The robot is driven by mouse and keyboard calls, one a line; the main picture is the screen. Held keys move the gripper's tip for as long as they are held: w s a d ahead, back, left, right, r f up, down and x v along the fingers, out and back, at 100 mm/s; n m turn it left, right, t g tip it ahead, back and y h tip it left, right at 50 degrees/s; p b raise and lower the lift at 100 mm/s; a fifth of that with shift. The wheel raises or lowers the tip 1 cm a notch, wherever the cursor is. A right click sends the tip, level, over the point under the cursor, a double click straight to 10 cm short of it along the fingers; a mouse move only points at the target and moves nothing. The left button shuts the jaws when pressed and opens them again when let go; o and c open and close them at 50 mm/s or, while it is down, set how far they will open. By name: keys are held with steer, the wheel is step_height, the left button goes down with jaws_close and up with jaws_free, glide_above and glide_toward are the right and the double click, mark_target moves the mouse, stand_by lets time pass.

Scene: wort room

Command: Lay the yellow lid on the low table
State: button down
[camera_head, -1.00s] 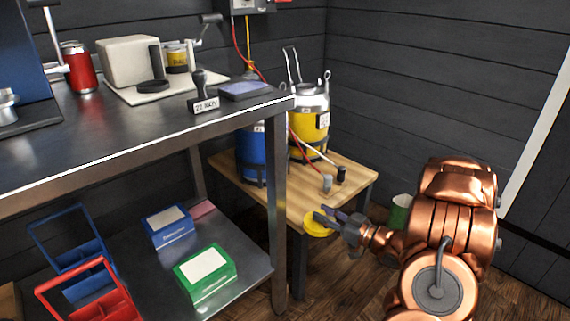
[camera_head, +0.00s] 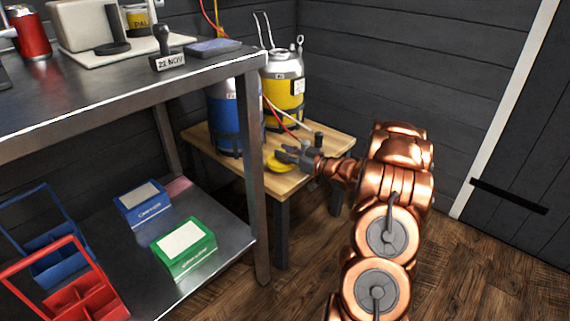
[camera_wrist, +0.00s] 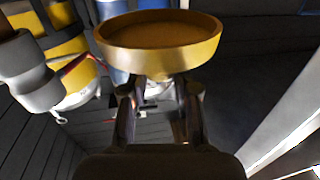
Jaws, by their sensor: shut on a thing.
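My gripper (camera_head: 289,156) is shut on the yellow lid (camera_head: 277,163) in the head view. The lid is at or just above the front part of the low wooden table (camera_head: 222,157); I cannot tell whether it touches the top. In the wrist view the round lid (camera_wrist: 160,62) shows large between the fingertips of my gripper (camera_wrist: 160,82), its shallow hollow side visible. My arm reaches in from the right and hides part of the table.
A blue keg (camera_head: 228,120) and a yellow keg (camera_head: 283,95) stand at the back of the low table, with hoses beside them. The steel bench leg (camera_head: 252,190) stands close left of the lid. The lower shelf holds a green box (camera_head: 184,250).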

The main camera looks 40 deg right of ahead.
step_height(320, 180, down, 4)
steer(key=shift+r+b, duration=0.15)
steer(key=shift+b, duration=0.95)
steer(key=shift+r, duration=0.1)
steer(key=c, duration=0.9)
jaws_free()
